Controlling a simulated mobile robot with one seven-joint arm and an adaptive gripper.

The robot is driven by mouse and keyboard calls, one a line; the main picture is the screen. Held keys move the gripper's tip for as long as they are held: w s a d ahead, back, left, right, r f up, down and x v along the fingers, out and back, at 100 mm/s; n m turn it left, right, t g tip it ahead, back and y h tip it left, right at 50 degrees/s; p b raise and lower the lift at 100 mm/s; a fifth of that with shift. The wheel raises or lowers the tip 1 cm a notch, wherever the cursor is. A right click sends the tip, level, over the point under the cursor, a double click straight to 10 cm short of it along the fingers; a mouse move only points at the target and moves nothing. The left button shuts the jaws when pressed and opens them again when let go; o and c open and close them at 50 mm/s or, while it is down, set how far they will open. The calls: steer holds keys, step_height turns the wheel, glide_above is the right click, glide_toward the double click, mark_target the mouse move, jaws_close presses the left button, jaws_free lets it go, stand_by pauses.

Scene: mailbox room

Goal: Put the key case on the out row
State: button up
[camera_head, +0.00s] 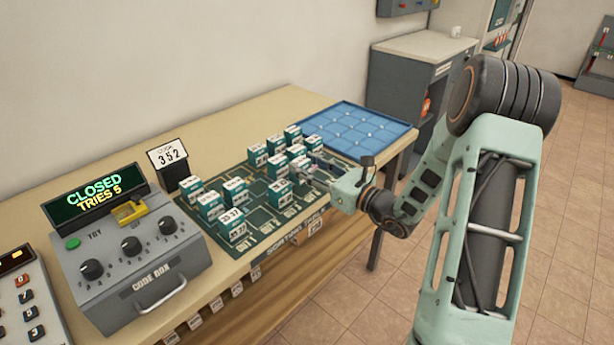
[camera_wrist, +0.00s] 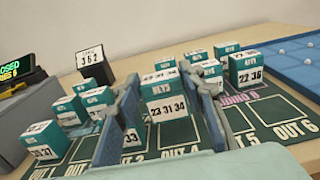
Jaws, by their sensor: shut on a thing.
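The key cases are small teal-and-white boxes with number labels, standing on a dark green sorting mat (camera_head: 262,228). My gripper (camera_wrist: 168,100) is shut on one key case (camera_wrist: 167,108), labelled 23 31 34, with one finger on each side. Whether it touches the mat or hangs just above it, I cannot tell. The out row is the mat's front strip; the OUT 4 (camera_wrist: 180,150), OUT 5 and OUT 6 labels show below and right of the held case. In the head view my gripper (camera_head: 318,168) is over the mat's right part and partly hides the cases there.
Another case (camera_head: 232,225) stands at the row's left end. A code box (camera_head: 150,262) reading CLOSED, TRIES 5 is at left, with a 352 card (camera_head: 168,154) behind. A blue tray (camera_head: 345,125) lies at the right. Other cases crowd close around my fingers.

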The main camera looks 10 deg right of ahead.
steer(key=shift+w+f, duration=0.15)
steer(key=shift+f, duration=1.45)
steer(key=shift+f+b, duration=0.2)
steer(key=shift+b, duration=0.1)
steer(key=o, duration=1.2)
steer(key=shift+r, duration=0.25)
steer(key=v, duration=1.2)
